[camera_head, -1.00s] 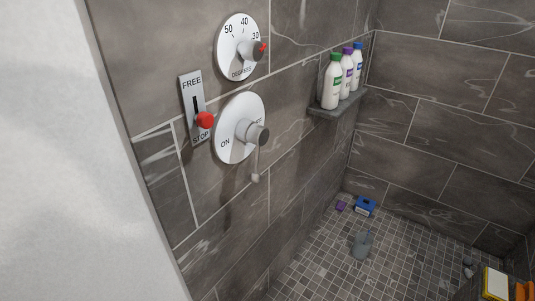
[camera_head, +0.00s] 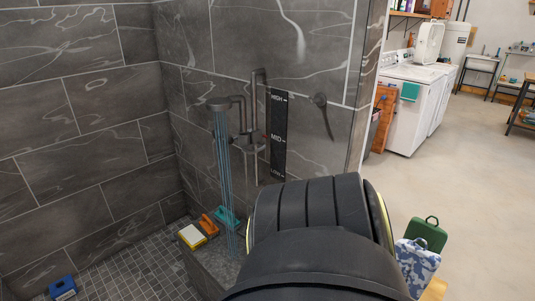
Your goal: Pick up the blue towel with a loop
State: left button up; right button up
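I cannot make out for certain a blue towel with a loop. A blue-and-white patterned piece (camera_head: 416,262) with a small loop-like top stands at the lower right, partly hidden by the dark arm link in front. A green piece (camera_head: 428,235) with a loop at its top is just behind it. A small teal cloth-like piece (camera_head: 410,91) hangs on the front of a white machine. Neither of my grippers is in view; a large dark arm link of mine fills the lower middle.
Water falls from a shower head (camera_head: 218,103) in the tiled stall. A yellow-and-white block (camera_head: 192,236), an orange piece (camera_head: 208,224) and a teal piece (camera_head: 228,217) lie on a ledge. White machines (camera_head: 415,95) stand beyond the stall wall. Open floor (camera_head: 470,180) lies at the right.

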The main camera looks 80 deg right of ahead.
aim_at(418, 265)
jog(key=u, duration=0.1)
jog(key=k, duration=1.1)
jog(key=u, duration=0.1)
